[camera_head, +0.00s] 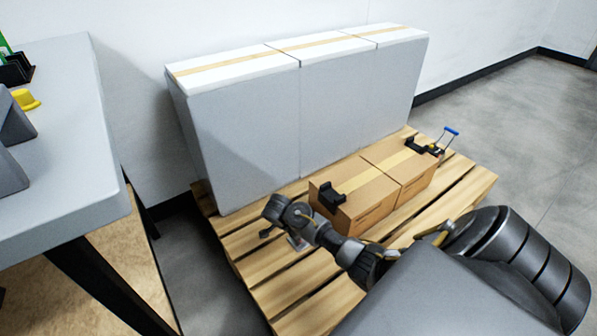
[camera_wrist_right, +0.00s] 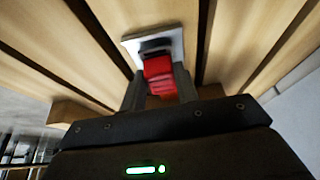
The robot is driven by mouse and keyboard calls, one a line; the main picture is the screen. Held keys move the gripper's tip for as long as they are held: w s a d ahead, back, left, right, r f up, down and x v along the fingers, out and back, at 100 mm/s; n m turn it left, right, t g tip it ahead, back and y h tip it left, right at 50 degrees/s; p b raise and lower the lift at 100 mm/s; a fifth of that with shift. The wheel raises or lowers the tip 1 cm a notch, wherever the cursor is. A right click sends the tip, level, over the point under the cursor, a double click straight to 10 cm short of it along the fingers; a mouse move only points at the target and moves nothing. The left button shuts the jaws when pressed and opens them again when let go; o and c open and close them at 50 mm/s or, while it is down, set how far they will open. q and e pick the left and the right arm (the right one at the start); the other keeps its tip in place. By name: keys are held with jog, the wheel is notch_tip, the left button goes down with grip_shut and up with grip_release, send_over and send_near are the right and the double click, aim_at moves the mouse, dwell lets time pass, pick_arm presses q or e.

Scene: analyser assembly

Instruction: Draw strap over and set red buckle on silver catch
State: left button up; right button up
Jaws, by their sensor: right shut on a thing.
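The red buckle (camera_wrist_right: 160,74) is between the two dark fingers of my right gripper (camera_wrist_right: 159,88), which is shut on it in the right wrist view. Just beyond the buckle is a pale silver plate with a dark part (camera_wrist_right: 152,44), apparently the silver catch, against the pallet's side of the view. I cannot tell whether buckle and catch touch. In the head view my right arm reaches in from the lower right, its hand low in front of the boxes; the buckle is hidden there. I cannot make out the strap clearly. My left gripper is not in view.
Two brown cartons (camera_head: 372,208) stand on the wooden pallet (camera_head: 262,290), with black corner pieces (camera_head: 331,196) on top. A blue-handled device (camera_head: 449,133) is at the far right end. Tall grey boxes (camera_head: 250,135) stand behind. A grey table (camera_head: 70,135) is at left.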

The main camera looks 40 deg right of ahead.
jog(key=shift+f, duration=0.4)
dwell(0.4)
jog(key=o, duration=1.1)
